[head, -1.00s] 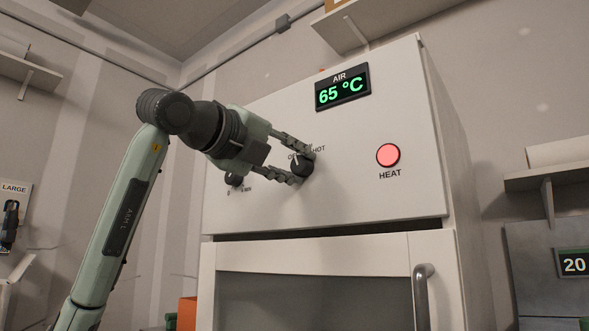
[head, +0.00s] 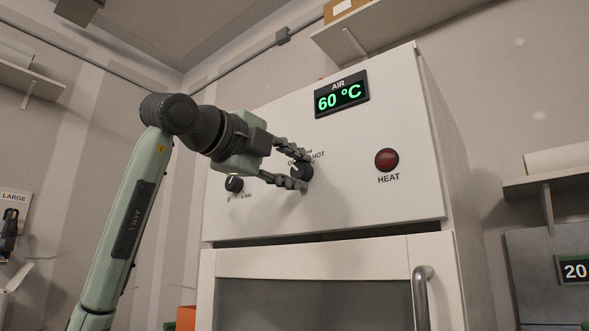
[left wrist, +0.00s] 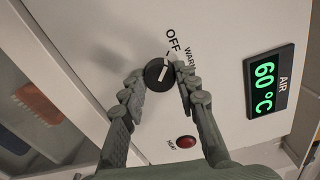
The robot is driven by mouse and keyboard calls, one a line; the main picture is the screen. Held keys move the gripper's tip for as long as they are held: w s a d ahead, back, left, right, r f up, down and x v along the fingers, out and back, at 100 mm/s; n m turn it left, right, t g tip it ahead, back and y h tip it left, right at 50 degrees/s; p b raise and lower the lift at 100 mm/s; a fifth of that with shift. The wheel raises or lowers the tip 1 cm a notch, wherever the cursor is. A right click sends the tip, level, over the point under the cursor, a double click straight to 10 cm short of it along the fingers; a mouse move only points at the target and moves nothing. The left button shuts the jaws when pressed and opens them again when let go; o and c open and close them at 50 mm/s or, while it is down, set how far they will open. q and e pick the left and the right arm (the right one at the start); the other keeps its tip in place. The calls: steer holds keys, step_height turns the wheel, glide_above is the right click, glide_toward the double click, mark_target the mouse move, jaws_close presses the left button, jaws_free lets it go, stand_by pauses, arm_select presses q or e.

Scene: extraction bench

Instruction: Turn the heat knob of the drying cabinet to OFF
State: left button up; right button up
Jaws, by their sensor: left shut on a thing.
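The drying cabinet (head: 350,215) is white, with a green AIR display (head: 341,97) reading 60 °C. Its black heat knob (head: 304,172) is on the front panel. My left gripper (head: 302,170) has its two fingers shut on the knob, one on each side. In the left wrist view the knob (left wrist: 158,75) shows a white pointer line directed up toward the mark by OFF, with WARM printed to the right. The HEAT lamp (head: 387,160) is dark red and unlit. The fingers hide part of the knob's scale in the head view. My right gripper is not in view.
A second, smaller black knob (head: 234,184) sits left of the heat knob, close under my left gripper. The cabinet door has a metal handle (head: 421,295) below. Shelves (head: 365,35) are on the walls.

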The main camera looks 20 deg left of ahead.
arm_select(q)
steer(key=o, duration=1.2)
steer(key=shift+c, duration=0.2)
steer(key=v, duration=1.2)
